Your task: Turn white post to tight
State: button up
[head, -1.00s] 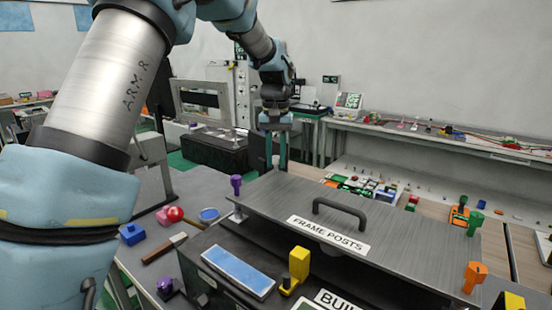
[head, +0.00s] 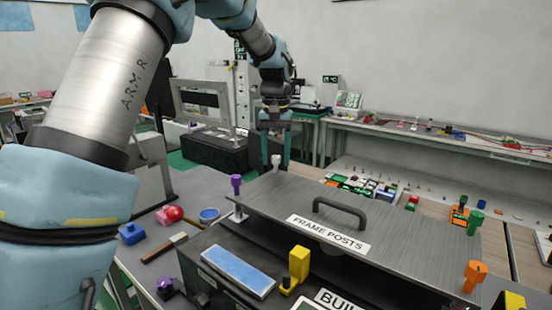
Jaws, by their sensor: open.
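The white post (head: 276,163) stands at the far left corner of the grey metal plate labelled FRAME POSTS (head: 328,234). Only its small pale top part shows clearly. My gripper (head: 275,152) points down over it with its two teal fingers apart, one on each side of the post. A gap shows between the fingers and the post, though I cannot tell how far down the fingers reach behind the plate's edge. Which mark the post points to is not readable.
A purple post (head: 236,184) stands at the plate's left corner, a green one (head: 475,222) and an orange one (head: 474,275) on its right side. A dark handle (head: 340,211) rises mid-plate. A yellow lever (head: 298,265) stands in front.

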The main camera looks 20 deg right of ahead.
notch_tip(320, 180, up, 10)
jog(key=b, duration=0.2)
jog(key=shift+r, duration=0.15)
dwell(0.4)
